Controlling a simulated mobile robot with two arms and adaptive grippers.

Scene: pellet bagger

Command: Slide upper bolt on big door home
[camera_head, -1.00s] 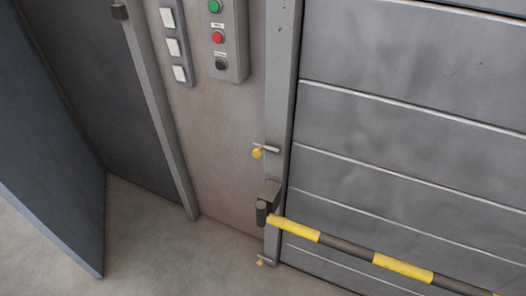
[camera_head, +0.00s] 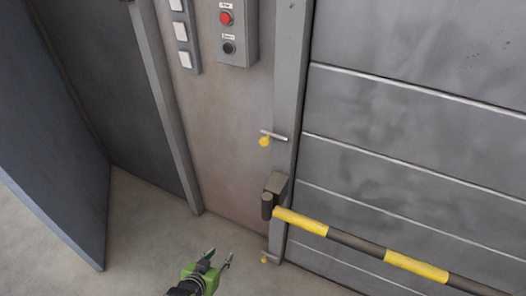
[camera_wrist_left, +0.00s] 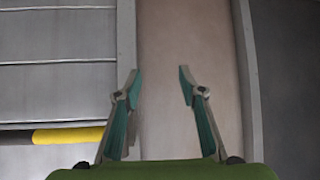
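The big door (camera_head: 420,110) is a grey panelled shutter on the right of the head view. The upper bolt (camera_head: 266,140), a small metal rod with a yellow knob, sits on the door's left post (camera_head: 290,90). A second yellow-knobbed bolt (camera_head: 265,258) is low on the same post. My left gripper (camera_head: 220,256) is open and empty, below and left of the upper bolt and apart from it. In the left wrist view its fingers (camera_wrist_left: 160,75) are spread before the beige wall, with no bolt visible there. My right gripper is not in view.
A yellow and black barrier bar (camera_head: 360,245) crosses the door from a dark bracket (camera_head: 273,195) below the upper bolt. A control box (camera_head: 236,35) and white switches (camera_head: 181,32) are above. A dark open door panel (camera_head: 50,140) stands at left.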

